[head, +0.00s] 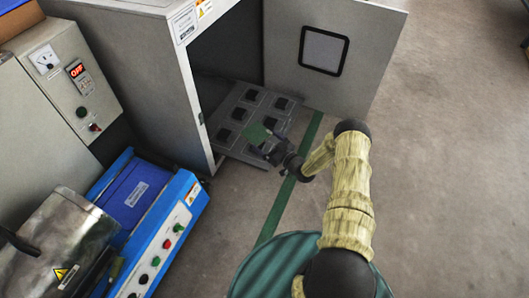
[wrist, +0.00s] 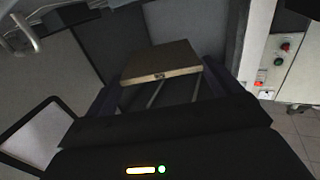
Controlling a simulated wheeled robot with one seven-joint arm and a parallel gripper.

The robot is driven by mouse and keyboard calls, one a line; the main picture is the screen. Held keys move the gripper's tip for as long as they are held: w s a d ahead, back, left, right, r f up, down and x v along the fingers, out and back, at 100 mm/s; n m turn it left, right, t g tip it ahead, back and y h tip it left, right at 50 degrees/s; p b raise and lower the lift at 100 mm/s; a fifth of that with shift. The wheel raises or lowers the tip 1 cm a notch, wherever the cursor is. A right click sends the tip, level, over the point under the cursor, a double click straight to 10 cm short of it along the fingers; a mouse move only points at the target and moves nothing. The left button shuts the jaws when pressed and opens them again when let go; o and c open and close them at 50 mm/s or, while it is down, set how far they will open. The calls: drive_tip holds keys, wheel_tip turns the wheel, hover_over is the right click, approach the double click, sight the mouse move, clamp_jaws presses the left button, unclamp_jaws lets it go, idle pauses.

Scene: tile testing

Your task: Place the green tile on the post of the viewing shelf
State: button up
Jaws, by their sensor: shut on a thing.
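The green tile (head: 257,133) is held at the end of my arm, in front of the open cabinet. My gripper (head: 270,147) is shut on it. In the wrist view the tile (wrist: 160,62) looks tan and sits between the fingers, its near edge facing the camera. In the head view the tile appears over a grey slab (head: 228,143) with several dark square pads, low in the cabinet opening. I cannot tell the height of the tile above it. I cannot identify the viewing shelf or its post for sure.
The cabinet door (head: 385,50) with a small window stands open to the right. The cabinet's side wall (head: 150,85) is left of the opening. A blue machine with buttons (head: 160,235) and a control box (head: 70,80) stand at left.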

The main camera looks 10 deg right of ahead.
drive_tip(key=shift+f+b, duration=0.4)
drive_tip(key=shift+f, duration=0.95)
drive_tip(key=shift+f, duration=0.1)
drive_tip(key=shift+f+b, duration=1.25)
drive_tip(key=shift+f, duration=0.55)
drive_tip(key=shift+f, duration=0.1)
drive_tip(key=o, duration=0.8)
drive_tip(key=shift+o, duration=0.2)
